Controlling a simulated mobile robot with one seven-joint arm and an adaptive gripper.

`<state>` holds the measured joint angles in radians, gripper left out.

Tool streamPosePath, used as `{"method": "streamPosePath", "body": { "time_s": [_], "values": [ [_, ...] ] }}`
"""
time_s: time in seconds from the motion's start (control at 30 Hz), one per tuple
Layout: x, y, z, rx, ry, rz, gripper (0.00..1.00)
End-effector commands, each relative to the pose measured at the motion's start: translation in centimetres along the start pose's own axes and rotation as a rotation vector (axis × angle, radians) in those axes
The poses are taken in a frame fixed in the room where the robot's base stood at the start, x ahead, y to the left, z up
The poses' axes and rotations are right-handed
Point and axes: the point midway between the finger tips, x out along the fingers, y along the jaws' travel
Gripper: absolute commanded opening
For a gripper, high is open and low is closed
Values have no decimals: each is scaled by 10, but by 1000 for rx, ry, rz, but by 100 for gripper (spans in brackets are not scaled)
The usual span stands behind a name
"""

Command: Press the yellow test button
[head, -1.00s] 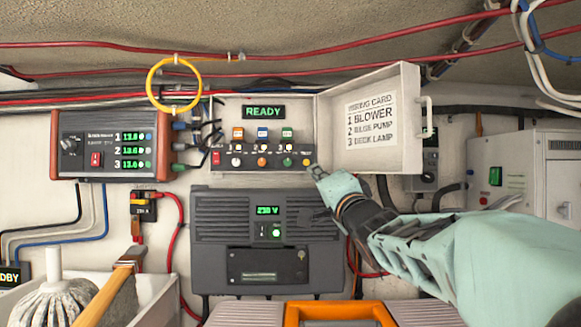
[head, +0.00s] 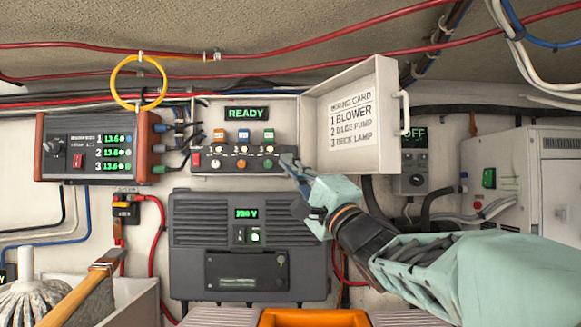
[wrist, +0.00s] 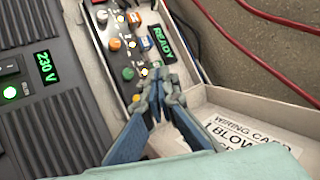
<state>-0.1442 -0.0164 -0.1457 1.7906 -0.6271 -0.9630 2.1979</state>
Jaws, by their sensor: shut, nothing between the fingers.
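The control panel (head: 205,168) is an open shallow box on the wall, with a lit READY display (head: 246,113) and a lower row of red, white, orange and green buttons. The yellow test button (wrist: 136,98) shows as a small spot at the row's end in the wrist view, just beside my fingertips. In the head view my fingers cover it. My gripper (head: 290,163) is shut and empty, its tips at the panel's lower right corner; it also shows in the wrist view (wrist: 160,90). I cannot tell whether the tips touch the button.
The panel's open lid (head: 350,160), with a wiring card, stands right of my gripper. The green button (head: 268,164) is close to the left. Below is a grey inverter (head: 190,235) reading 230 V. A switch box (head: 414,180) hangs on the right, a red-ended supply unit (head: 95,175) on the left.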

Motion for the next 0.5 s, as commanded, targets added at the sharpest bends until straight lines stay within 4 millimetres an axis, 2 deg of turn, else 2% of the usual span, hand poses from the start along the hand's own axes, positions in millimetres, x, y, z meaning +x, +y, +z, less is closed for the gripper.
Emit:
{"method": "streamPosePath", "body": {
  "time_s": [0.33, 0.5],
  "values": [
    [1, 1, -1, -1, 1, 1, 0],
    [11, 6, -8, -1, 1, 1, 0]
  ]
}}
